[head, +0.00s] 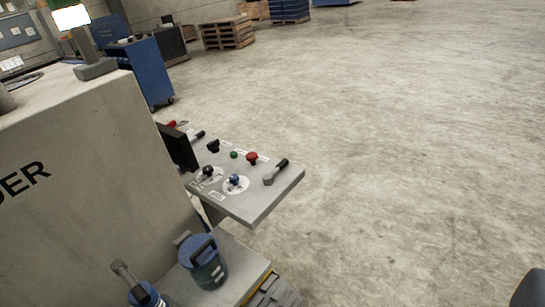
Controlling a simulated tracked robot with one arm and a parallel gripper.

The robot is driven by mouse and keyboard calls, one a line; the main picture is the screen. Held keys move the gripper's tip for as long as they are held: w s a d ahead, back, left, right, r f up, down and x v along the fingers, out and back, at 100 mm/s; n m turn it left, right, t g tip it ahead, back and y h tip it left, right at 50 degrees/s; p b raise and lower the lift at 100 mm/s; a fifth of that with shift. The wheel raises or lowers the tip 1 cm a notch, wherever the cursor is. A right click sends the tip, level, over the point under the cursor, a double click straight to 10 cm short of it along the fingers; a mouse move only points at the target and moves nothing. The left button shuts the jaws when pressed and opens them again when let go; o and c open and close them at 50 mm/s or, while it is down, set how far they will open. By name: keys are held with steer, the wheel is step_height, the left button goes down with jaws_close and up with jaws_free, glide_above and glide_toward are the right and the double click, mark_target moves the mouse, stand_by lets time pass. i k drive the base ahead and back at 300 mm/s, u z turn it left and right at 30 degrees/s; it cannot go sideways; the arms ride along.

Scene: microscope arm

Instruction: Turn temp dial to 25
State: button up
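A grey control panel (262,199) juts out from the side of a large grey machine, left of centre. Two knobs sit on round white scales near its front edge: a black knob (207,171) and a blue knob (235,181). Their labels and scale numbers are too small to read, so I cannot tell which is the temp dial or where either points. A dark rounded piece in the bottom right corner seems to be part of my gripper (531,290). It is far from the panel, and its fingers cannot be made out.
The panel also carries a red button (252,158), a green button (234,154) and a lever (276,172). A blue canister (205,264) stands below on a ledge. A blue cart (150,72) and pallets (228,33) are behind. The concrete floor to the right is clear.

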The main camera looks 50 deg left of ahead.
mark_target(234, 179)
steer(key=u, duration=0.25)
steer(key=i, duration=1.25)
steer(key=u, duration=0.95)
steer(key=i, duration=0.55)
steer(key=u, duration=0.2)
steer(key=k, duration=0.75)
steer(key=u, duration=0.2)
steer(key=i, duration=0.7)
steer(key=z, duration=0.05)
